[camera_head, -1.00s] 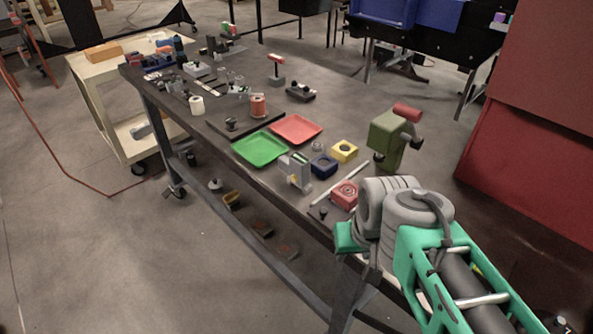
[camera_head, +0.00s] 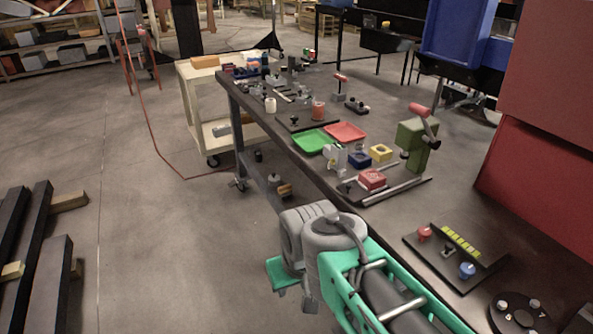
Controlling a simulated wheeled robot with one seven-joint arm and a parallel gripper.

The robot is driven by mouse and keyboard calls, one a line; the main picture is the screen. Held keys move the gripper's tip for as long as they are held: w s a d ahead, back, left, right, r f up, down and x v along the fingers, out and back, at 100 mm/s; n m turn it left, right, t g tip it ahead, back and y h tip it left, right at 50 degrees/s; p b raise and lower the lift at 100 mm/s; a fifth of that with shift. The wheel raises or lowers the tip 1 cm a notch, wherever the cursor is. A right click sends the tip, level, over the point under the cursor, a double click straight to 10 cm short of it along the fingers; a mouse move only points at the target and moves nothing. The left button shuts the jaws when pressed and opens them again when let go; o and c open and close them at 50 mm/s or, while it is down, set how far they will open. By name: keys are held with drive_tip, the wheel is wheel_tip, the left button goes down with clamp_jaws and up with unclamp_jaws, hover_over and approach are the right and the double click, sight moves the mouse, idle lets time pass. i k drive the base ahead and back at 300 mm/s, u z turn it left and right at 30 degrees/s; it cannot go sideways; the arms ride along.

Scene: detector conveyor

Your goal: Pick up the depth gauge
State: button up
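I cannot tell for certain which object is the depth gauge. A small grey-white upright device (camera_head: 335,157) stands at the near edge of the long dark workbench (camera_head: 300,168), beside the green tray (camera_head: 313,141). My gripper's fingers do not show.
A green press-like fixture with a red handle (camera_head: 413,142) stands right of the blocks. A black panel with red and blue knobs (camera_head: 440,262) and a black disc (camera_head: 517,314) lie nearer. A red tray (camera_head: 345,132) and a cream cart (camera_head: 204,93) are farther back.

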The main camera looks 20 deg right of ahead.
sight(337, 151)
drive_tip(key=u, duration=0.4)
drive_tip(key=i, duration=2.1)
drive_tip(key=z, duration=1.15)
drive_tip(key=i, duration=0.75)
drive_tip(key=z, duration=0.5)
